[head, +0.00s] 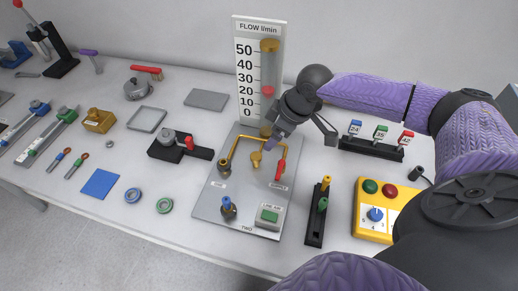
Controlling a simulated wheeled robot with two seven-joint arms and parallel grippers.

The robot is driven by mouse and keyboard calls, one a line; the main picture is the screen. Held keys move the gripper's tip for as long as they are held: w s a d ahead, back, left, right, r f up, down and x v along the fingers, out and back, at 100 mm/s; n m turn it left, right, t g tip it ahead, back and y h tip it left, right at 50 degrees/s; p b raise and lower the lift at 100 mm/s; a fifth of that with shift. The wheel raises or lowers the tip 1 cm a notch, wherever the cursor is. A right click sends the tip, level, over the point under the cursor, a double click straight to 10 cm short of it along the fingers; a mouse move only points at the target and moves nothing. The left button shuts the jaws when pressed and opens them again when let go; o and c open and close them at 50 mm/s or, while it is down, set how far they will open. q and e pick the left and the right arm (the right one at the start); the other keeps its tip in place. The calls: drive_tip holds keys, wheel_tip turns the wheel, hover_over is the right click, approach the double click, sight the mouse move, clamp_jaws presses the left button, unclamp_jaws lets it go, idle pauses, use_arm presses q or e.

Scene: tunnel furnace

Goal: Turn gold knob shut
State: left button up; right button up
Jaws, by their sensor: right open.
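The gold knob (256,159) stands on the grey flow panel (212,205), inside the bend of a gold pipe (240,142). A flow meter with a "FLOW l/min" scale (246,75) rises behind it; its red float (268,91) sits between the 10 and 20 marks. My right gripper (301,139) is open and above the panel's back right. One finger is close above and right of the gold knob; I cannot tell whether they touch. The other finger is farther right, near the numbered block. My left gripper is not in view.
To the right are a black block with yellow and green pegs (315,228), a yellow control box (362,222) and a numbered block (372,150).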

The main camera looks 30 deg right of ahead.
sight(257, 156)
drive_tip(key=b+x, duration=0.2)
drive_tip(key=x, duration=0.7)
drive_tip(key=shift+a+f+b, duration=0.15)
drive_tip(key=shift+f+b, duration=0.15)
drive_tip(key=shift+b, duration=0.05)
drive_tip(key=shift+f, duration=0.1)
drive_tip(key=c, duration=1)
clamp_jaws()
